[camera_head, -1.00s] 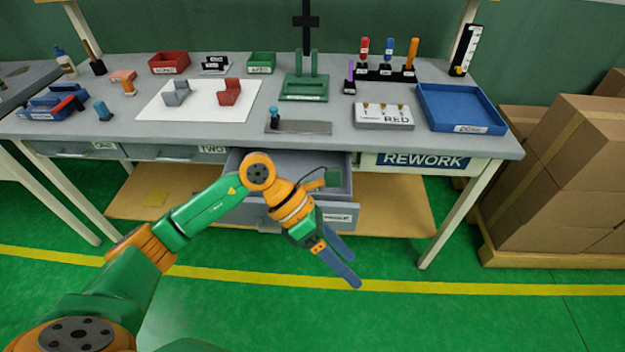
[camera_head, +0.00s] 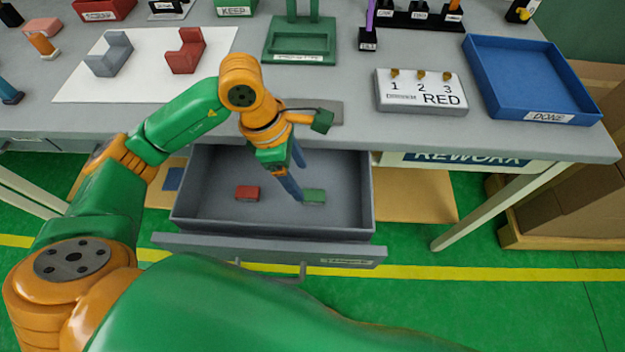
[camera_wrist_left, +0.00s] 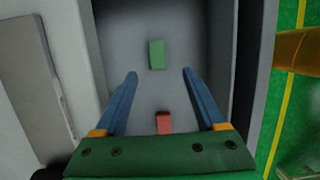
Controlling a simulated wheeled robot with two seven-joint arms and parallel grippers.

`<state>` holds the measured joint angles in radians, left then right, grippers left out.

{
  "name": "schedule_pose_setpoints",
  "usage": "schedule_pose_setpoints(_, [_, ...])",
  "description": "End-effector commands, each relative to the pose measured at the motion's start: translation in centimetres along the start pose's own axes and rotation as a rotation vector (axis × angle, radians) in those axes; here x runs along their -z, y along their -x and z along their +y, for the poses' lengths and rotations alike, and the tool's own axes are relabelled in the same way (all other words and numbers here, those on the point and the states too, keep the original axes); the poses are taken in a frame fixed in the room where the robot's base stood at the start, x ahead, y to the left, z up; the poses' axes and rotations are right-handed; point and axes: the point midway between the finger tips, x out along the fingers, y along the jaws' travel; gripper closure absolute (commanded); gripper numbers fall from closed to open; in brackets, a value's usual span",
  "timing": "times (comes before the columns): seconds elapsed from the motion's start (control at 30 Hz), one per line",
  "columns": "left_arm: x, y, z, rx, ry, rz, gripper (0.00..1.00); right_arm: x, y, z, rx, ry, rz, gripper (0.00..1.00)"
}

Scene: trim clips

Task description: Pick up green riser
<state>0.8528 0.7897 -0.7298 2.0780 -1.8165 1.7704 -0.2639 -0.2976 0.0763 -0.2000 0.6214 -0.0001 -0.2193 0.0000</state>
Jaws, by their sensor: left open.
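The green riser (camera_head: 314,196) is a small green block lying on the floor of the open grey drawer (camera_head: 345,200), right of its middle. It also shows in the left wrist view (camera_wrist_left: 157,54), ahead of the fingertips and roughly centred between them. My left gripper (camera_head: 301,184) is open, with blue fingers pointing down into the drawer by the riser. In the left wrist view the gripper (camera_wrist_left: 160,73) has nothing between its fingertips. The exact height of the fingertips above the riser is hard to tell. My right gripper is not in view.
A red block (camera_head: 247,193) lies left of the riser in the drawer. The drawer walls surround both blocks, and the table edge is just behind. On the table are a green fixture (camera_head: 300,45), a white box marked RED (camera_head: 421,92) and a blue tray (camera_head: 530,80).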

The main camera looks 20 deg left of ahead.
Motion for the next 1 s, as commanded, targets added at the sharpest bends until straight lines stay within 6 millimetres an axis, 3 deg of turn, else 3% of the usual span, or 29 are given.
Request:
schedule_pose_setpoints(0.03, [0.3, -1.0, 0.0, 0.000, 0.000, -0.001, 0.28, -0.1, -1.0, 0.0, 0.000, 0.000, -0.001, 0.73])
schedule_pose_setpoints(0.1, [0.3, -1.4, 0.0, 0.001, 0.000, -0.001, 0.28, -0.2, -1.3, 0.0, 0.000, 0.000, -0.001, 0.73])
schedule_pose_setpoints(0.27, [0.1, -2.9, 0.0, 0.006, 0.001, -0.001, 0.28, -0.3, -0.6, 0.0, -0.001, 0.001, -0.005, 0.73])
schedule_pose_setpoints(0.5, [-0.4, -7.4, 0.4, 0.006, 0.002, -0.001, 0.28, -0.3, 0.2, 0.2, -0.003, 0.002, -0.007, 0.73])
schedule_pose_setpoints(0.77, [-0.3, -8.1, 0.5, 0.001, -0.001, -0.001, 0.28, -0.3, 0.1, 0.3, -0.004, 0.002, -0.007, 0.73])
schedule_pose_setpoints(1.0, [-0.3, -8.1, 0.5, 0.001, 0.000, -0.001, 0.90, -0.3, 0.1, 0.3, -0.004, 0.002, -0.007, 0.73])
